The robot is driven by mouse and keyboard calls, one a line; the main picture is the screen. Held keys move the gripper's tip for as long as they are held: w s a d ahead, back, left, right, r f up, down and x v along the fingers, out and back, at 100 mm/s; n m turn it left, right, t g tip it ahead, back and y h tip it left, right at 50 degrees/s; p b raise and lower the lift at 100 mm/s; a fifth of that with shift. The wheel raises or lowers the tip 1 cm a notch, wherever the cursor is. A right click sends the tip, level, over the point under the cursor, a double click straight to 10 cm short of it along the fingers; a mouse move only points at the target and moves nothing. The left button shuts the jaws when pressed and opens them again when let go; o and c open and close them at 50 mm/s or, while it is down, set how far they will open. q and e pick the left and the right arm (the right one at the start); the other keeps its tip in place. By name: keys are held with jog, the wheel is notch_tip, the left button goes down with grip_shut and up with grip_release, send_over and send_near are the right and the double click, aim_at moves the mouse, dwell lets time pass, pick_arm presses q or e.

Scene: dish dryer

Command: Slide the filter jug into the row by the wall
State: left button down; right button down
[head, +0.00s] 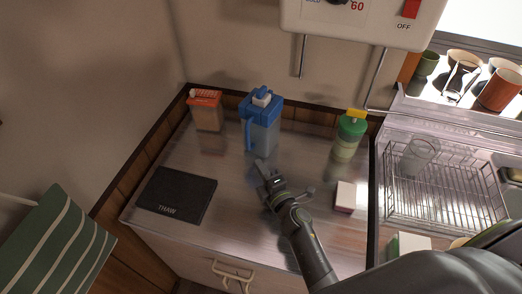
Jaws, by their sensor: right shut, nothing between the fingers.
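The filter jug (262,124) has a blue lid and handle and a pale see-through body. It stands upright near the back wall, between an orange-topped box (207,112) on its left and a green bottle with a yellow cap (348,137) on its right. These three stand in a loose row along the wall with gaps between them. My right gripper (263,167) is shut and empty, just in front of the jug's base. Whether it touches the jug I cannot tell. My left gripper is not in view.
A black THAW mat (176,195) lies at the front left of the counter (235,210). A small white and pink block (345,197) lies right of my right gripper. A wire dish rack (440,190) stands at the right. A wall heater (360,22) hangs above with pipes.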

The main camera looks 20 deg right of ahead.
aim_at(265, 145)
jog(key=w, duration=0.3)
jog(key=shift+w+a, duration=0.15)
jog(key=shift+a, duration=0.1)
jog(key=shift+w+d+b, duration=0.35)
jog(key=shift+w+d, duration=0.45)
jog(key=shift+w, duration=0.2)
jog(key=shift+w+d, duration=0.4)
jog(key=shift+w, duration=0.05)
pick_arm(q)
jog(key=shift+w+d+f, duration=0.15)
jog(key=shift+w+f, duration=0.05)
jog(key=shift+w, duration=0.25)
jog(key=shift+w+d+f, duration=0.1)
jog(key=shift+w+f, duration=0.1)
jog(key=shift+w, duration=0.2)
pick_arm(e)
jog(key=shift+w, duration=0.1)
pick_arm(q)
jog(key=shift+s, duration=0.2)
pick_arm(e)
jog(key=shift+w+d+b, duration=0.4)
jog(key=shift+w+d, duration=0.5)
jog(key=shift+w, duration=0.3)
jog(key=shift+w+d, duration=0.2)
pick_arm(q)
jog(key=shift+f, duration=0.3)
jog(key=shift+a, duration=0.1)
pick_arm(e)
jog(key=shift+s, duration=0.1)
